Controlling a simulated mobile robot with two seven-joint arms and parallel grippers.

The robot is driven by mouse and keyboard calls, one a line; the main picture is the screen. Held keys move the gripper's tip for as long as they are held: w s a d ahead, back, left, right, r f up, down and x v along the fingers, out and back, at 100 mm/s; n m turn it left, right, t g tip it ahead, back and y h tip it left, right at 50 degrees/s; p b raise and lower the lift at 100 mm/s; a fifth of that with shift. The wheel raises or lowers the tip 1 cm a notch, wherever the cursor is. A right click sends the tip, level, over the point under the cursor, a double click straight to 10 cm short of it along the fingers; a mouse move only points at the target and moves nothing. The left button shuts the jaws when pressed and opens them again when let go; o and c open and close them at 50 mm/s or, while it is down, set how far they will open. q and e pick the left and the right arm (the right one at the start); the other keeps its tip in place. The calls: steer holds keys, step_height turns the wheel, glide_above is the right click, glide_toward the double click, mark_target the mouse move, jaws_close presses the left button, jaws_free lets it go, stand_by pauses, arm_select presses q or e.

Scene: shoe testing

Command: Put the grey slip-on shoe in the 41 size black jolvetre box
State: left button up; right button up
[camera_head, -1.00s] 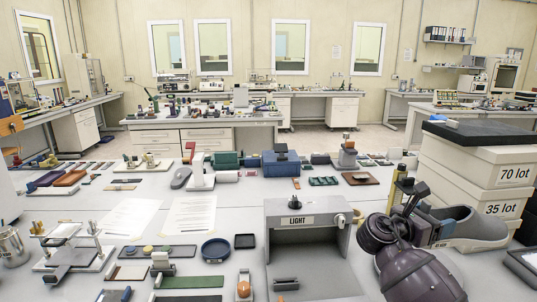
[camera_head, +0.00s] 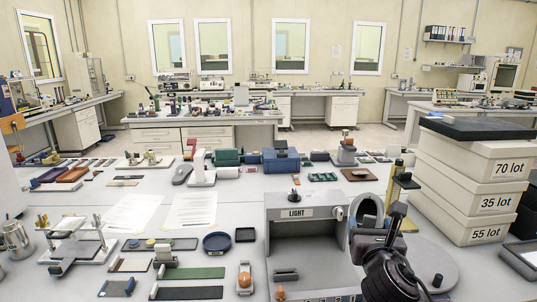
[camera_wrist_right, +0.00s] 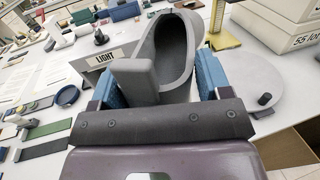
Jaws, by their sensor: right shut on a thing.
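The grey slip-on shoe (camera_head: 364,208) is in my right gripper (camera_head: 388,224), above the right side of the table, just right of the grey light booth. In the right wrist view the shoe (camera_wrist_right: 172,48) lies between the two blue finger pads, its dark opening facing the camera. The right gripper (camera_wrist_right: 160,82) is shut on it. My arm hides part of the shoe in the head view. I cannot make out a black jolvetre box marked 41 in either view. My left gripper is not in view.
Pale boxes marked 70 lot (camera_head: 508,167), 35 lot and 55 lot stand stacked at the right under a dark lid (camera_head: 478,127). A grey light booth (camera_head: 310,244), a round grey plate (camera_head: 432,262) and a dark-rimmed tray (camera_head: 522,256) are near. Tools and samples cover the left table.

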steer(key=s+a+f+n+y, duration=0.1)
steer(key=s+f+y, duration=0.1)
steer(key=s+f, duration=0.8)
steer(key=shift+s+f+n+y+b, duration=0.3)
steer(key=shift+f+n+y+b, duration=0.1)
steer(key=shift+f, duration=0.75)
